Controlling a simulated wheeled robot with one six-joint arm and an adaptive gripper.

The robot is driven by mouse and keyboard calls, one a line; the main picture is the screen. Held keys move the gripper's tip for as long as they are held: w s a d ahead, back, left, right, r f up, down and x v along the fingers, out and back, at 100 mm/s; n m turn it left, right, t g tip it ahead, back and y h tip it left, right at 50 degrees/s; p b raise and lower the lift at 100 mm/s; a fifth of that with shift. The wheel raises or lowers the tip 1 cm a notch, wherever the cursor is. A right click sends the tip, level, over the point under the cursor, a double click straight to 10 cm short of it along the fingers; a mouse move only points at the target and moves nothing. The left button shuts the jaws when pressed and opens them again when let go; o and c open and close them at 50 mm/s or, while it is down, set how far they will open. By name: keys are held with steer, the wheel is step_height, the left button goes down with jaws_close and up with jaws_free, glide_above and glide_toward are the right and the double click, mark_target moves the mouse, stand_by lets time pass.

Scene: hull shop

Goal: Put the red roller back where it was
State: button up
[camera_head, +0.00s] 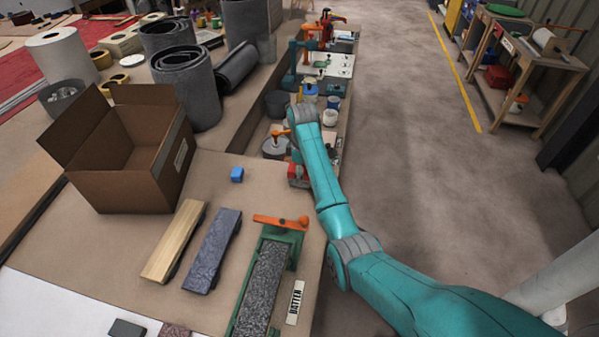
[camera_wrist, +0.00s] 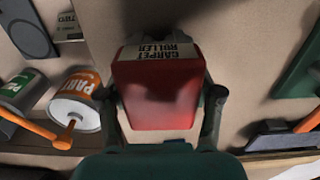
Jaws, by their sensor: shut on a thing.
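The red roller (camera_wrist: 158,92) is between the two fingers of my gripper (camera_wrist: 163,108) in the wrist view, with a finger against each side. A white label reading "CARPET ROLLER" (camera_wrist: 158,51) shows at the far end of its red body; I cannot tell whether it is on the roller or behind it. In the head view the red roller (camera_head: 295,172) shows partly at the right edge of the bench, below the end of my arm. My gripper is mostly hidden there. I cannot tell whether the roller touches the surface under it.
An orange-labelled paint can (camera_wrist: 82,104) and a green-labelled can (camera_wrist: 18,90) stand left of the roller in the wrist view. The aisle at right is clear.

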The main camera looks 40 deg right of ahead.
steer(key=shift+f, duration=0.25)
steer(key=shift+s+a+f, duration=0.1)
steer(key=shift+f, duration=0.4)
jaws_close()
steer(key=o, duration=1.7)
jaws_free()
steer(key=shift+f, duration=0.1)
steer(key=shift+c, duration=0.2)
steer(key=shift+r, duration=0.25)
